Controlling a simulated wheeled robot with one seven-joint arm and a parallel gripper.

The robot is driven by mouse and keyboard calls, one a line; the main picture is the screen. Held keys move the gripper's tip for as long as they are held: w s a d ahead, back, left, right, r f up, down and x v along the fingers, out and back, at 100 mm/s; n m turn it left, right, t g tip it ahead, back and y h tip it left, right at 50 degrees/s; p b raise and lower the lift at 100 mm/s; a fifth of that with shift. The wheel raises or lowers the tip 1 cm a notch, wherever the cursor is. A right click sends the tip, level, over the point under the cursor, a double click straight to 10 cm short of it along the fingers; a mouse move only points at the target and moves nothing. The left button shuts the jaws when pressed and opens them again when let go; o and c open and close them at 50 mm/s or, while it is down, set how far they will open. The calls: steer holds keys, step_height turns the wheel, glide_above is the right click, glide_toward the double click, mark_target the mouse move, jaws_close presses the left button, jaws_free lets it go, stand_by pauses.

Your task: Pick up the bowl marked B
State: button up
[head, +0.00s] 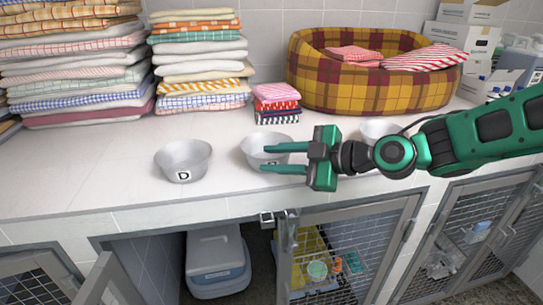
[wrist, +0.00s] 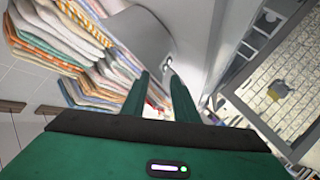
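Three grey metal bowls stand on the white counter (head: 90,180). The left bowl (head: 185,158) is marked D. The middle bowl (head: 258,142) has a letter on its front, partly covered by a finger, so I cannot read it surely. The right bowl (head: 376,127) is mostly hidden behind my arm, its mark out of sight. My gripper (head: 265,158) is open and empty, pointing left, its fingers in front of the middle bowl in the head view. In the wrist view a grey bowl (wrist: 138,32) with a small label lies beyond the open fingertips (wrist: 159,78).
Folded towel stacks (head: 80,60) (head: 199,60) stand at the back left. A small cloth pile (head: 276,103) sits behind the middle bowl. A plaid pet bed (head: 375,92) holds folded cloths. Below the counter's front edge are wire-doored kennels (head: 345,255).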

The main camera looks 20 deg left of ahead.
jaws_close()
